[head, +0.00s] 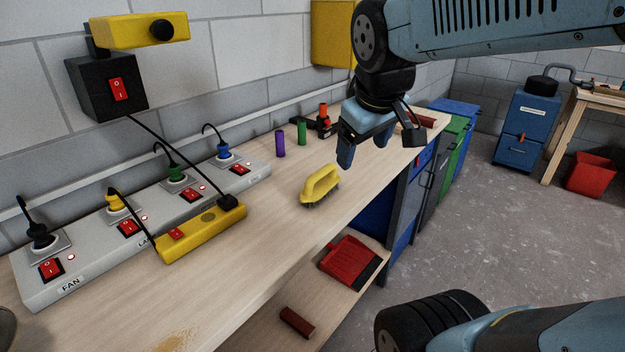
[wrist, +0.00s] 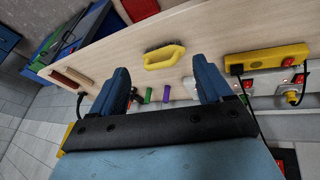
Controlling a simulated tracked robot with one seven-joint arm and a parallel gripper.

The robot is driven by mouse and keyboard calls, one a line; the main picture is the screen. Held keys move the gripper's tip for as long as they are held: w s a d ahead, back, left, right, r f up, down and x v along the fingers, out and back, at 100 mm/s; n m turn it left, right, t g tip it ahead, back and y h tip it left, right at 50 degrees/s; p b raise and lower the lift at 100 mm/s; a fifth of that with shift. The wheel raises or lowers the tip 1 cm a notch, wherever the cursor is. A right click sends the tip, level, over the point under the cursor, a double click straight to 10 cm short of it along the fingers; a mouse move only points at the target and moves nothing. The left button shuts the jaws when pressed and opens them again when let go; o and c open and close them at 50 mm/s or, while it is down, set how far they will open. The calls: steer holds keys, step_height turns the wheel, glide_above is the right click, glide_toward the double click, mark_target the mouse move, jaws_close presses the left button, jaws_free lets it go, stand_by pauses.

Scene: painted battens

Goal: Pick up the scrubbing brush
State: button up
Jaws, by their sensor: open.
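The scrubbing brush (head: 320,186) has a yellow looped handle and dark bristles. It lies on the wooden workbench (head: 245,283), bristles toward the right in the head view. My gripper (head: 364,150) hangs above the bench, behind and to the right of the brush, apart from it. In the wrist view, the brush (wrist: 163,57) shows between and beyond the two blue fingers of my gripper (wrist: 162,76). The fingers are spread wide, with nothing between them.
Purple (head: 280,144) and green (head: 302,133) cylinders stand behind the brush, near an orange-and-black tool (head: 323,121). A yellow power box (head: 202,233) and a grey socket strip (head: 85,252) lie to the left. A red dustpan (head: 350,260) sits on a lower shelf. Bench around the brush is clear.

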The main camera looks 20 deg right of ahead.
steer(key=shift+o, duration=0.9)
steer(key=w+a+f+n+g+h, duration=0.1)
steer(key=w+f+n, duration=0.2)
steer(key=w+n, duration=0.7)
steer(key=shift+w+n+g+h, duration=0.3)
steer(key=shift+w+n+h, duration=0.1)
steer(key=shift+w, duration=0.25)
steer(key=n, duration=1)
glide_toward(320, 171)
steer(key=shift+n+g+h, duration=0.3)
steer(key=shift+h, duration=0.1)
steer(key=x, duration=1.3)
steer(key=shift+w+a, duration=0.3)
steer(key=shift+a, duration=0.1)
steer(key=shift+c, duration=0.4)
steer(key=c, duration=1.1)
steer(key=shift+c, duration=0.2)
